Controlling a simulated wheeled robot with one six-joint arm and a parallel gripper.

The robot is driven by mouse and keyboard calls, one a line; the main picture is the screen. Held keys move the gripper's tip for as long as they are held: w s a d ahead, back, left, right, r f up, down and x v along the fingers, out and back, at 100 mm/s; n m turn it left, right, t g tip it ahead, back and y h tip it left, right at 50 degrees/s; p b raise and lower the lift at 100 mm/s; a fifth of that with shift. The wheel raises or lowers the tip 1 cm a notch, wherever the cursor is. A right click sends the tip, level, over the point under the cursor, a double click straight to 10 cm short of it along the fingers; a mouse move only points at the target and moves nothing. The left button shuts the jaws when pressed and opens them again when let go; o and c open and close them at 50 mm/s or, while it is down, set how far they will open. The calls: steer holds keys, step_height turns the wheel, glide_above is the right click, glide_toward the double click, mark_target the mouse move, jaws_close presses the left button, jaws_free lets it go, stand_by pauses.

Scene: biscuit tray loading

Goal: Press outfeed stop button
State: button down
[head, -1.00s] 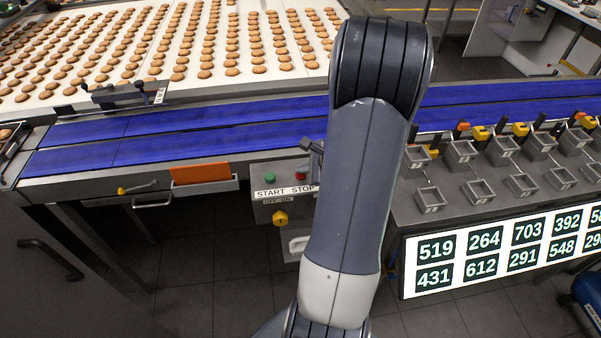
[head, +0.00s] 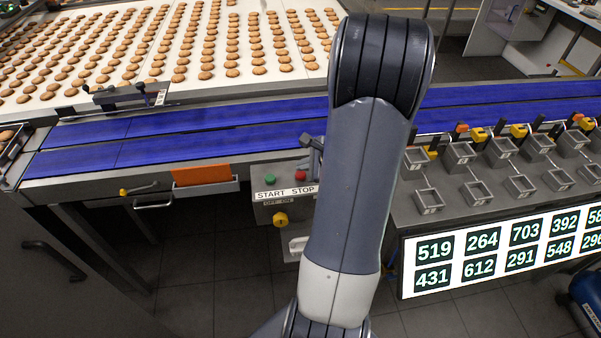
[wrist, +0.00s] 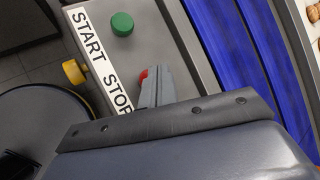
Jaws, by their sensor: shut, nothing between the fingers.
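The red stop button (head: 301,176) sits on the grey control box above the STOP label (head: 303,190), beside the green start button (head: 270,180). In the wrist view the red button (wrist: 144,74) is mostly hidden behind my gripper (wrist: 153,73), and the green button (wrist: 122,24) is in clear view. My gripper (head: 309,143) is shut and empty, and in the head view its tip is just above and right of the red button. I cannot tell whether it touches the button.
A yellow knob (head: 280,219) is on the box front below the labels. The blue conveyor belts (head: 230,143) run behind the box. An orange panel (head: 202,174) is to the left. Metal holders (head: 429,200) and a number display (head: 436,248) stand to the right.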

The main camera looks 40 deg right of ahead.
mark_target(304, 176)
steer(key=shift+r, duration=0.1)
steer(key=shift+r+p, duration=1.85)
steer(key=shift+r, duration=0.6)
